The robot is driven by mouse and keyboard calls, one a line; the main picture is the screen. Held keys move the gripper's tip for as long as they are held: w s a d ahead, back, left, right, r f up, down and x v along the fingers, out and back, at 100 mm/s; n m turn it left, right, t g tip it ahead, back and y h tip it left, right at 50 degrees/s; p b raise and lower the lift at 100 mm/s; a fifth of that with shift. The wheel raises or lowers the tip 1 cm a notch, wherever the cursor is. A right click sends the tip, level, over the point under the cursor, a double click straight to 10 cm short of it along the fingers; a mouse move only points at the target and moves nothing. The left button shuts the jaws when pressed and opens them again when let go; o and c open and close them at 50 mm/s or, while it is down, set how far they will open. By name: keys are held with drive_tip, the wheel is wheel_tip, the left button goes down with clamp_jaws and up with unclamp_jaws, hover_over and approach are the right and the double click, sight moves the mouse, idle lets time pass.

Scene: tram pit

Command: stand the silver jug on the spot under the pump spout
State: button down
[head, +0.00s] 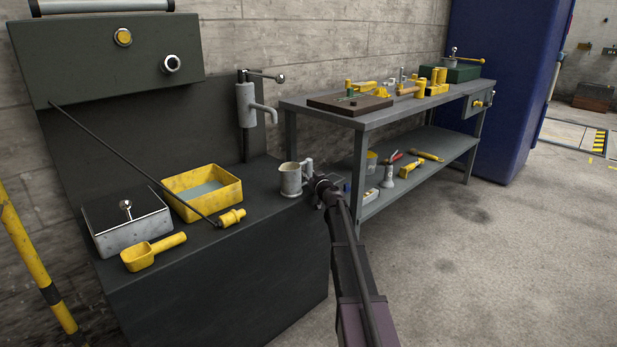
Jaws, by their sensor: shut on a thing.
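The silver jug (290,181) is upright over the right end of the dark bench top, its handle to the right. My gripper (312,184) reaches in from the lower right and is shut on the jug at its handle side; the fingertips are small and partly hidden. The pump (247,105) stands at the back of the bench, with its spout (268,111) curving right and down. The jug is below the spout and a little right of and nearer than its tip. I cannot tell whether its base touches the bench. No marked spot shows under the spout.
Left on the bench (220,285) are a yellow tray (174,181), a lidded grey box (130,235), a yellow scoop (150,251) and a yellow fitting on a dark rod (231,217). A grey workbench (372,121) with tools stands right. Floor at right is clear.

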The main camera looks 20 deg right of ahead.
drive_tip(key=shift+f, duration=0.2)
drive_tip(key=shift+c, duration=2.1)
unclamp_jaws()
drive_tip(key=shift+r, duration=0.1)
drive_tip(key=shift+r, duration=0.15)
drive_tip(key=s, duration=1.2)
drive_tip(key=shift+d, duration=0.2)
drive_tip(key=shift+a, duration=0.1)
